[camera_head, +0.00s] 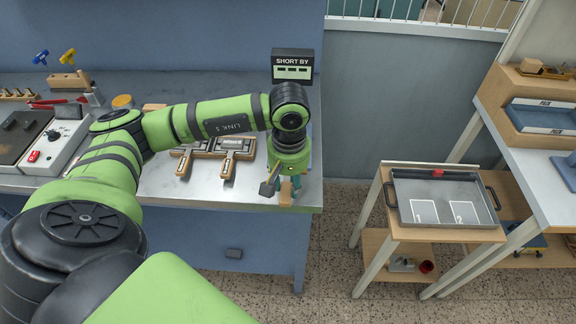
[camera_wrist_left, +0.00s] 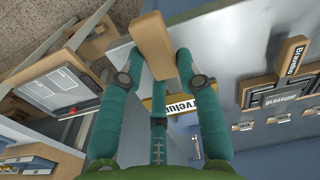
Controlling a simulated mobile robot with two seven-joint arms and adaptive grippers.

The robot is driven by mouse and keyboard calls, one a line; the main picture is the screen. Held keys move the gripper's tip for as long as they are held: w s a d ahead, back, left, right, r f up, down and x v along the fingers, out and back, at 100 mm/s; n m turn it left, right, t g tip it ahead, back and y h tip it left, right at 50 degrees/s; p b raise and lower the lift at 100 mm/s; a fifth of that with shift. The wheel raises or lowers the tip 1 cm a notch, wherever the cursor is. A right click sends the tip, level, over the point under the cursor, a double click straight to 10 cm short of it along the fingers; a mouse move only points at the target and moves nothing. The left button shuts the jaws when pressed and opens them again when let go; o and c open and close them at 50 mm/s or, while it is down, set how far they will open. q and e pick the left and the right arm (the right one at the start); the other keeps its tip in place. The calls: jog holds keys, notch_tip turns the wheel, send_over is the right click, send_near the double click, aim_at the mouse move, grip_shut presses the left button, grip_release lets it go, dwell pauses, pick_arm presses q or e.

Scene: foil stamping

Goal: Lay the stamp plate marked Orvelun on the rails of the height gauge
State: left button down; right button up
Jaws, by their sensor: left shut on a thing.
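My left gripper (camera_head: 287,190) is at the front right corner of the bench, pointing down. In the left wrist view its teal fingers (camera_wrist_left: 155,70) are shut on a wooden handle (camera_wrist_left: 152,45). A plate with lettering ending "rvelun" (camera_wrist_left: 183,103) shows between and behind the fingers; this appears to be the Orvelun stamp plate, partly hidden by them. The wooden handle end (camera_head: 286,193) shows below the gripper in the head view. The "SHORT BY" display (camera_head: 292,65) of the height gauge stands behind my wrist, showing dashes. The gauge's rails are hidden by my arm. My right gripper is not in view.
Other stamp plates with wooden handles (camera_head: 232,150) lie on the bench left of my gripper. A control box (camera_head: 48,140) is farther left. A second bench stands at the right.

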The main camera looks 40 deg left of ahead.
pick_arm(q)
jog(key=shift+w+a+f, duration=0.1)
jog(key=shift+w+a, duration=0.1)
jog(key=shift+w, duration=0.25)
jog(key=shift+w+a+b, duration=0.2)
jog(key=shift+w+b, duration=0.1)
jog(key=shift+b, duration=0.1)
jog(key=shift+w+a+f+b, duration=0.1)
jog(key=shift+w+a+b, duration=0.3)
jog(key=shift+w, duration=0.15)
jog(key=shift+w+a+b, duration=0.25)
jog(key=shift+w+b, duration=0.15)
jog(key=shift+w, duration=0.15)
jog(key=shift+w+a+b, duration=0.5)
jog(key=shift+w+b, duration=0.1)
jog(key=shift+w, duration=0.2)
jog(key=shift+w+a+f+b, duration=0.1)
jog(key=shift+w+a+b, duration=0.25)
jog(key=shift+w, duration=0.2)
jog(key=shift+w+a+f+b, duration=0.1)
jog(key=shift+w+a+b, duration=0.25)
jog(key=shift+w, duration=0.2)
jog(key=shift+w+f+b, duration=0.1)
jog(key=shift+f+b, duration=0.65)
jog(key=shift+f, duration=0.05)
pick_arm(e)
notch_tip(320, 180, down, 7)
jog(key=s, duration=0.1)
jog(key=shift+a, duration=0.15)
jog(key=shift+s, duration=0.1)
